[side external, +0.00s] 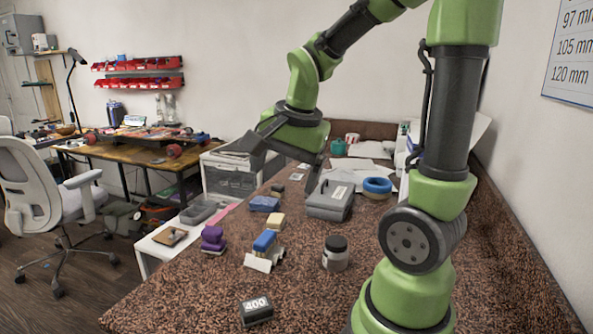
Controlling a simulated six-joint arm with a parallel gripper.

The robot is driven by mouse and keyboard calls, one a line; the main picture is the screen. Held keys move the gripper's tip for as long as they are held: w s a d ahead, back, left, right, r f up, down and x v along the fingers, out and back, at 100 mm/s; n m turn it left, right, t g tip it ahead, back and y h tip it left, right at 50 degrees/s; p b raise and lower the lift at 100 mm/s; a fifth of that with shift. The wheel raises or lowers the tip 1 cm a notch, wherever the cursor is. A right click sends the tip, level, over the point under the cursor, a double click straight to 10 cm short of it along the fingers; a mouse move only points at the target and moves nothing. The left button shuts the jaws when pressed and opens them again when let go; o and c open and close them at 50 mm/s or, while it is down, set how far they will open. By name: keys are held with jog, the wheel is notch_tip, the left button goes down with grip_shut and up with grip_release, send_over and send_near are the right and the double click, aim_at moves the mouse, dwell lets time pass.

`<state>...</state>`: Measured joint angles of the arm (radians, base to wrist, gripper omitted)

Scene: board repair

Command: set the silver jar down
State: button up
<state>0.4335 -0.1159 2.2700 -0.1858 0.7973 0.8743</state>
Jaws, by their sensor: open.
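The silver jar (336,259) with a black lid stands upright on the speckled brown worktop (190,300), right of the middle and near my arm's base. My gripper (280,168) is open, with its dark fingers spread apart. It is above and behind the jar, up and to the left in the picture, clear of it. Nothing shows between the fingers.
A grey case (329,201) and a blue tape roll (377,186) lie behind the jar. Left of it are a blue-topped block (265,243) and a purple stamp-like object (213,239). A dark block marked 400 (257,311) lies in front. The front-left worktop is clear.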

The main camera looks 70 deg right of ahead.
jog(key=s+a+r+n+t+y, duration=0.1)
jog(key=s+a+r+n+t, duration=0.1)
jog(key=a+n, duration=0.4)
jog(key=s+a+r+n+t+y, duration=0.2)
jog(key=s+a+r+n, duration=0.1)
jog(key=a+n, duration=0.3)
jog(key=shift+s+n, duration=0.65)
jog(key=shift+n, duration=0.15)
